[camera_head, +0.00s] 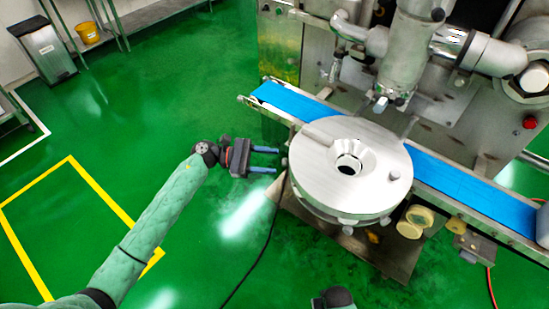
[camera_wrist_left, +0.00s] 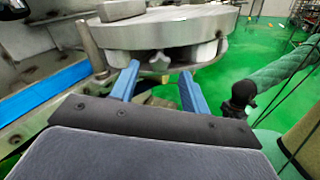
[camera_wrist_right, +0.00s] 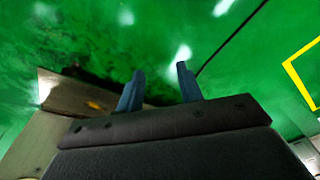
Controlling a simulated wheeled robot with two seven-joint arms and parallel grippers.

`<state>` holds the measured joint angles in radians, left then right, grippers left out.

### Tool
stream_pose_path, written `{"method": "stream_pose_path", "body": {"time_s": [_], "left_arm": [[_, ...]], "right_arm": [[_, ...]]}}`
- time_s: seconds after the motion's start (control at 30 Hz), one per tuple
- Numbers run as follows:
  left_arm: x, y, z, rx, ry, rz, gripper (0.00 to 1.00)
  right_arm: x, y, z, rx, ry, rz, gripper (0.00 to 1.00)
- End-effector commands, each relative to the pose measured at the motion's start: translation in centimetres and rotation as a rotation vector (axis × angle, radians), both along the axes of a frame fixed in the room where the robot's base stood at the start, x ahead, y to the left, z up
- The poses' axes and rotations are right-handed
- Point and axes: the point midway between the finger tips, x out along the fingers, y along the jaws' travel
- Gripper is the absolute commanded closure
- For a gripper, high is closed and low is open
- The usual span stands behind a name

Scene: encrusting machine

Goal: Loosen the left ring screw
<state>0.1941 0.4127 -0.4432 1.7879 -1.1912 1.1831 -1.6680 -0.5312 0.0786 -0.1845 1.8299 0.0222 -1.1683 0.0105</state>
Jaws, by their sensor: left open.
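The left ring screw (camera_wrist_left: 158,60) is a grey star-shaped knob under the rim of the round metal disc (camera_wrist_left: 170,30) in the left wrist view. The round disc (camera_head: 330,165) stands over the conveyor in the head view. My left gripper (camera_head: 277,160) points right at the disc's left edge. Its two blue fingers are open, and in the left wrist view the gripper (camera_wrist_left: 160,72) has its fingertips on either side of the knob's line. I cannot tell if they touch it. My right gripper (camera_wrist_right: 160,72) is open and empty above the floor.
A blue conveyor belt (camera_head: 455,182) runs behind the disc. Metal pipes and a cylinder (camera_head: 409,50) rise at the back. A metal plate (camera_head: 365,252) lies below the disc, and a black cable (camera_head: 262,250) crosses the green floor.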

Motion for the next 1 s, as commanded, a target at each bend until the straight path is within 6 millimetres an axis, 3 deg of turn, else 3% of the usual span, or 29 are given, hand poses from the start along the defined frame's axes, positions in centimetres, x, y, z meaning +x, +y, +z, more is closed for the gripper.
{"method": "stream_pose_path", "body": {"time_s": [0.3,0.67,0.9,1.0], "left_arm": [[-0.2,-1.8,0.0,-0.001,0.001,0.0,0.54],[-0.2,-2.0,0.0,0.0,0.001,0.0,0.54],[-0.2,-2.0,0.0,0.0,0.001,0.0,0.99],[-0.2,-2.0,0.0,0.0,0.002,0.0,0.99]], "right_arm": [[-1.1,-0.6,-3.2,-0.007,0.003,-0.001,0.64],[-1.3,-0.7,-3.7,-0.008,0.003,-0.001,0.64],[-1.3,-0.7,-3.7,-0.008,0.004,-0.001,0.64],[-1.3,-0.7,-3.7,-0.007,0.004,-0.001,0.64]]}}
